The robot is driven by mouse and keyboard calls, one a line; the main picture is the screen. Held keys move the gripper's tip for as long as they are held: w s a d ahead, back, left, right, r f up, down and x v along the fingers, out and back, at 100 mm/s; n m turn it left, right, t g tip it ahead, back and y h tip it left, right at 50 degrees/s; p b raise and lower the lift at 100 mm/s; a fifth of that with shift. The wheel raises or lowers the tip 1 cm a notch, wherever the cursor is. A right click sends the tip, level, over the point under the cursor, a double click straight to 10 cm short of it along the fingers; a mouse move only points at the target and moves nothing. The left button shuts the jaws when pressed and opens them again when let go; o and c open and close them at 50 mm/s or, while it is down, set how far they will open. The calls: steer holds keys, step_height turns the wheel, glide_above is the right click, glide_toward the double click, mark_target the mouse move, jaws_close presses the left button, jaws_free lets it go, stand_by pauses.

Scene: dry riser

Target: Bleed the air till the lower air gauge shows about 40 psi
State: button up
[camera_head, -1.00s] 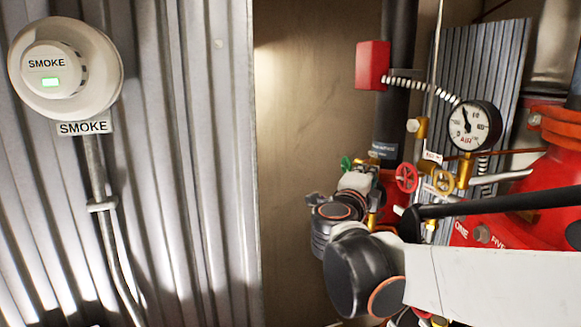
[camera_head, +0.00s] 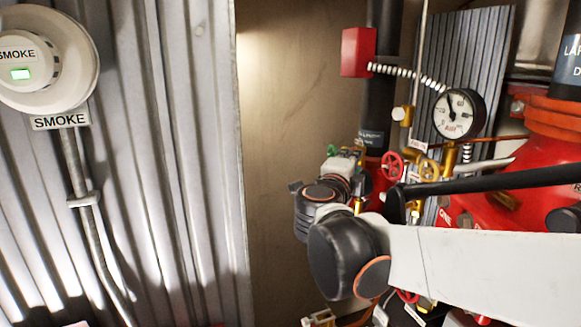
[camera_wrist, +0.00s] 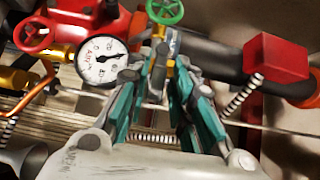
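A round white air gauge (camera_head: 459,114) with a black rim and the word AIR hangs right of centre in the head view. Its needle points up and a little left; the figures are too small to read surely. The gauge also shows in the wrist view (camera_wrist: 102,60). A green handle (camera_wrist: 165,12) lies beyond my fingertips. My gripper (camera_wrist: 168,68) has teal fingers standing apart, near a brass and grey fitting. Whether they touch it is unclear. The head view hides my fingers behind my wrist.
A red box (camera_head: 357,52) with a coiled cable sits on the dark vertical pipe (camera_head: 384,100). A large red pipe body (camera_head: 515,180) fills the right. A smoke detector (camera_head: 45,60) is on the corrugated wall at left. The brown wall between is bare.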

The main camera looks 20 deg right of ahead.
steer(key=v, duration=1.1)
steer(key=shift+f, duration=0.1)
steer(key=shift+a, duration=0.1)
